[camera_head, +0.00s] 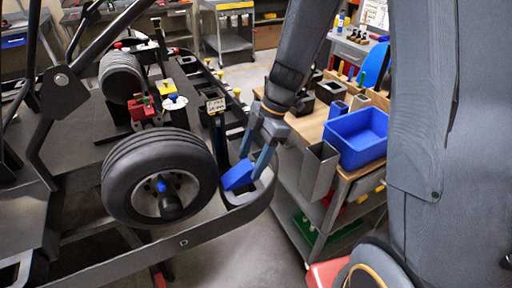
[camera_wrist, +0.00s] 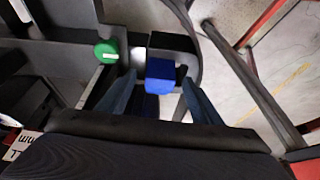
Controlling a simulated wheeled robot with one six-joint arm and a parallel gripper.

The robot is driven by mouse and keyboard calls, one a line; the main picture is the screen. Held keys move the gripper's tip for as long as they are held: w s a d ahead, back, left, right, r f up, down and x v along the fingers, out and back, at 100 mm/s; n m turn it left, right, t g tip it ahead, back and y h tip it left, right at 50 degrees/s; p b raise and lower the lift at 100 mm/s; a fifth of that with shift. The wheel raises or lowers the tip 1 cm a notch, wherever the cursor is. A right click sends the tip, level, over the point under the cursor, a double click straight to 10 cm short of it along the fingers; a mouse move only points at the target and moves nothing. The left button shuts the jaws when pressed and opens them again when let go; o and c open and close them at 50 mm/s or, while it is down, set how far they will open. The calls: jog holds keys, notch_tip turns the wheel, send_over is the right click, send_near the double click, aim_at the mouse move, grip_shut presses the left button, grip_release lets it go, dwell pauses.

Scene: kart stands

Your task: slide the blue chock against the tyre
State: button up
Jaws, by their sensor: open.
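The blue chock (camera_head: 238,175) sits on the dark frame at the right of the near black tyre (camera_head: 150,185). In the head view its left edge is close to the tyre's right side; I cannot tell whether they touch. My gripper (camera_head: 262,155) reaches down from above, its fingers open just over and beside the chock. In the wrist view the blue chock (camera_wrist: 160,75) lies between the two open fingers of my gripper (camera_wrist: 158,98). The fingers look apart from its sides.
A dark upright post with a small label (camera_head: 216,105) stands behind the tyre, close to my gripper. A workbench with a blue bin (camera_head: 357,138) and a grey holder (camera_head: 318,172) is to the right. A green round knob (camera_wrist: 106,52) shows in the wrist view.

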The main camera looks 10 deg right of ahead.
jog(key=shift+x, duration=1.65)
jog(key=shift+c, duration=0.2)
jog(key=c, duration=1.1)
jog(key=o, duration=1.1)
jog(key=shift+o, duration=0.2)
jog(key=b+v, duration=0.1)
jog(key=v, duration=0.6)
jog(key=shift+d+r, duration=0.15)
jog(key=shift+r, duration=0.25)
